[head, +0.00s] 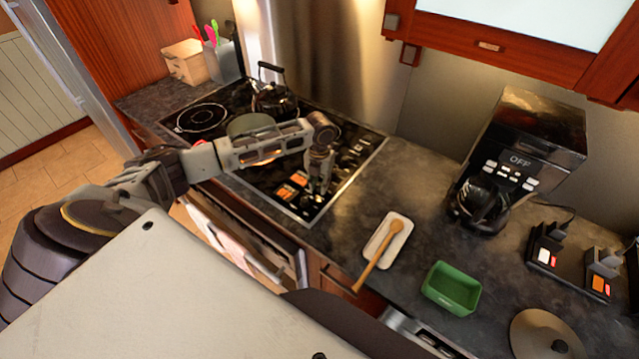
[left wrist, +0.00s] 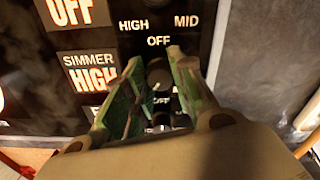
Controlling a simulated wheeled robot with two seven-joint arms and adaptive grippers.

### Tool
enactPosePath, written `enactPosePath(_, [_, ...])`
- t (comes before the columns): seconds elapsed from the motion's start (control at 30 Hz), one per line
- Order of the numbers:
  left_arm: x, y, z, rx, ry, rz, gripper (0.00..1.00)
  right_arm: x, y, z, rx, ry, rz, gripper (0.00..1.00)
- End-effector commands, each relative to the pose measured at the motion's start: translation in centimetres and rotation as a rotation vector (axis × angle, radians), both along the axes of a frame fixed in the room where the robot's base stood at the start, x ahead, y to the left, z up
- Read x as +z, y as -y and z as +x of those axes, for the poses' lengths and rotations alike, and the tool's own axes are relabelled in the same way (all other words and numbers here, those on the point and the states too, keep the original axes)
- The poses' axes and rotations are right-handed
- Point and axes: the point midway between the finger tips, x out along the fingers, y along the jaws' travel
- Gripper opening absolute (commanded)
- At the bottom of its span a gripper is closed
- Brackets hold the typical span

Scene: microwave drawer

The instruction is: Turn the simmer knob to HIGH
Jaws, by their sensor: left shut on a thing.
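In the left wrist view, my left gripper (left wrist: 158,68) has its green fingers shut on a dark round knob, the simmer knob (left wrist: 158,74), on the black control panel. The fingers cover much of its sides, and its pointer cannot be made out. HIGH, MID and OFF are printed above it. Level with it on the left, an orange display (left wrist: 90,75) reads SIMMER HIGH. In the head view, my left gripper (head: 318,188) points down at the cooktop's (head: 345,185) right part, hiding the knob. My right gripper is not in view.
A kettle (head: 274,98) and a pot (head: 252,124) stand on the cooktop close to my left arm. A spoon (head: 377,253) on a white rest, a green bowl (head: 452,287) and a coffee maker (head: 520,150) stand to the right. Some counter between them is clear.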

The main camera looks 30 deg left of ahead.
Motion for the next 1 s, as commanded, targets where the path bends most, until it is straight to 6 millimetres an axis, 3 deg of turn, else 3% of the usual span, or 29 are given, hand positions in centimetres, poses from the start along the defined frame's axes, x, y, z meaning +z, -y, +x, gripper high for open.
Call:
enactPosePath(0.4, [0.21,-0.06,0.17,-0.008,0.005,0.001,0.01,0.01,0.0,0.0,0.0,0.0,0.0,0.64])
enactPosePath(0.43, [0.21,-0.06,0.17,-0.008,0.005,0.001,0.27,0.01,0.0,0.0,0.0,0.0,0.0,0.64])
enactPosePath(0.6, [0.13,-0.04,0.1,-0.008,0.003,0.001,0.47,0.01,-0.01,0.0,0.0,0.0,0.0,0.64])
enactPosePath(1.0, [0.23,-0.01,0.05,-0.007,0.001,0.0,0.47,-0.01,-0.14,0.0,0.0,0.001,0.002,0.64])
